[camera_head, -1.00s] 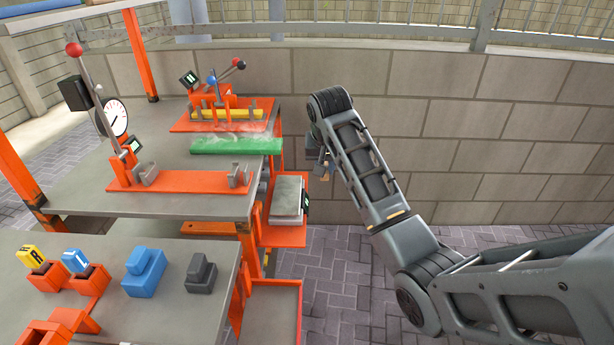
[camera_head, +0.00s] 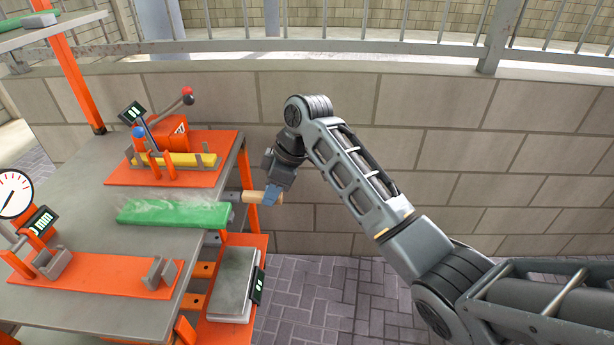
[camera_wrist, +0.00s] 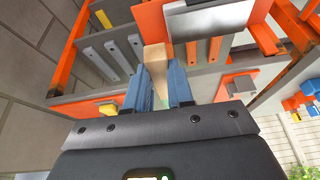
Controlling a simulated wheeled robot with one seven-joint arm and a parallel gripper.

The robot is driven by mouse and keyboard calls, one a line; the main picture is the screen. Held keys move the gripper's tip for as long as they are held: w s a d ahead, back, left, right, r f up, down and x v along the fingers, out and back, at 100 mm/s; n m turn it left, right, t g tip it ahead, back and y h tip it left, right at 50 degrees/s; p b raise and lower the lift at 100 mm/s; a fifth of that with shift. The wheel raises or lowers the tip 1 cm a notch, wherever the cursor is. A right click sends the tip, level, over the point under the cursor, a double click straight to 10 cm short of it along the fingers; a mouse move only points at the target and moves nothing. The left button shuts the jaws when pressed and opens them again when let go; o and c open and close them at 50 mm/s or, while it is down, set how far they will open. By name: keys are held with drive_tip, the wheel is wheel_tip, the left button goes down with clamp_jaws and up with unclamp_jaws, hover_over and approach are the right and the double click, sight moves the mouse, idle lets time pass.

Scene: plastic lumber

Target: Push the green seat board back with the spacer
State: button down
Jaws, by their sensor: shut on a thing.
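The green board (camera_head: 175,214) lies flat across the grey table, its right end near the table's right edge and its top whitish and dusty in parts. My gripper (camera_head: 270,195) is just off the table to the right of that end. It is shut on the tan spacer (camera_head: 254,197), which points left towards the board. A small grey piece (camera_head: 232,197) shows between the spacer's tip and the board; I cannot tell whether they touch. In the wrist view the spacer (camera_wrist: 155,57) sticks out between the blue fingers of my gripper (camera_wrist: 160,88). The board is not clearly visible there.
Behind the board is an orange fixture (camera_head: 185,173) with a yellow bar (camera_head: 175,160) and a lever. An orange gauge plate (camera_head: 100,275) lies in front. A grey scale (camera_head: 233,285) sits lower right. A block wall (camera_head: 420,130) stands behind my arm.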

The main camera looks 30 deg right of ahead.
sight(225, 213)
drive_tip(key=shift+w+d+n, duration=0.15)
drive_tip(key=shift+d+n, duration=0.1)
drive_tip(key=shift+n, duration=0.05)
drive_tip(key=shift+r, duration=0.1)
drive_tip(key=shift+p, duration=0.35)
drive_tip(key=b+x, duration=0.4)
drive_tip(key=x, duration=0.3)
drive_tip(key=shift+w+a, duration=0.25)
drive_tip(key=shift+a, duration=0.25)
drive_tip(key=shift+a, duration=0.1)
drive_tip(key=shift+w+a+b, duration=0.7)
drive_tip(key=shift+w+a, duration=0.4)
drive_tip(key=shift+a, duration=0.35)
drive_tip(key=shift+w+a+b, duration=0.7)
drive_tip(key=shift+w+a, duration=0.4)
drive_tip(key=shift+a, duration=0.3)
drive_tip(key=shift+w+a+b, duration=0.7)
drive_tip(key=shift+w+a, duration=0.4)
drive_tip(key=shift+a, duration=0.35)
drive_tip(key=shift+s+d+p, duration=0.95)
drive_tip(key=shift+d+p, duration=0.25)
drive_tip(key=shift+d, duration=0.05)
drive_tip(key=shift+r+p, duration=2.6)
drive_tip(key=shift+r, duration=0.25)
